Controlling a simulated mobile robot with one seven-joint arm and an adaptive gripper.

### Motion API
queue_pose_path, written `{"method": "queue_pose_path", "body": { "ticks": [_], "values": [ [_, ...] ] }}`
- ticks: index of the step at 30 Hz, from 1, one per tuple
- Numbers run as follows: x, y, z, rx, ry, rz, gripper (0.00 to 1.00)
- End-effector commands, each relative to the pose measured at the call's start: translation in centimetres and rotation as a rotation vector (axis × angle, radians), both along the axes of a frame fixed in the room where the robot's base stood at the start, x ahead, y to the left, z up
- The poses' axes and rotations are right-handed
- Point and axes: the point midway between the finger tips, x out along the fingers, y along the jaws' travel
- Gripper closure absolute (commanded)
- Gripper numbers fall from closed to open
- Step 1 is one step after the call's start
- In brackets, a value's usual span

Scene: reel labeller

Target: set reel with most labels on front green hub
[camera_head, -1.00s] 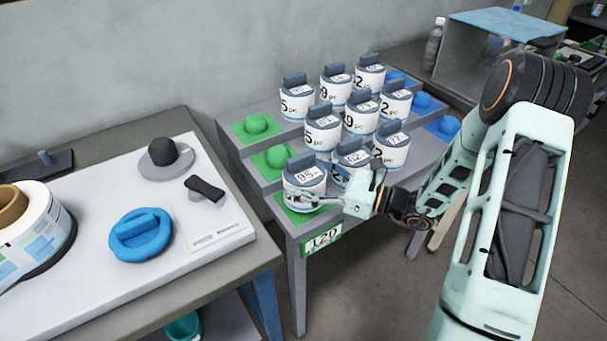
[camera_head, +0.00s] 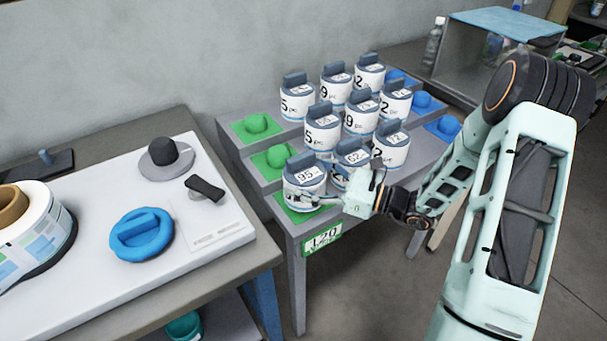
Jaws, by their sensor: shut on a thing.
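A white reel with a grey-blue top and a label reading 95 (camera_head: 304,176) stands upright over the front green pad (camera_head: 291,213), at the front left of the stepped rack. The green hub under it is hidden, so I cannot tell whether the reel is fully down on it. My gripper (camera_head: 326,200) reaches in from the right and is shut on this reel low on its side. Beside it in the front row are a reel marked 62 (camera_head: 350,158) and another reel (camera_head: 390,150), both partly hidden by neighbours or my gripper.
The middle green hub (camera_head: 273,156) and back green hub (camera_head: 256,124) are bare. Several more reels stand close behind. Blue hubs (camera_head: 447,126) line the rack's right side. A sign reading 120 (camera_head: 323,239) hangs in front. A side table (camera_head: 190,262) stands left.

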Motion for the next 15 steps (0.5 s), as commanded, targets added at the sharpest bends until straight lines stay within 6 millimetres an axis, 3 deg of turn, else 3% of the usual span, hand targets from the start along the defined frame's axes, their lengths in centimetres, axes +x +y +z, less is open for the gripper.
{"method": "queue_pose_path", "body": {
  "ticks": [15],
  "values": [
    [0.02,-0.02,-0.49,0.001,0.0,0.0,0.56]
  ]
}}
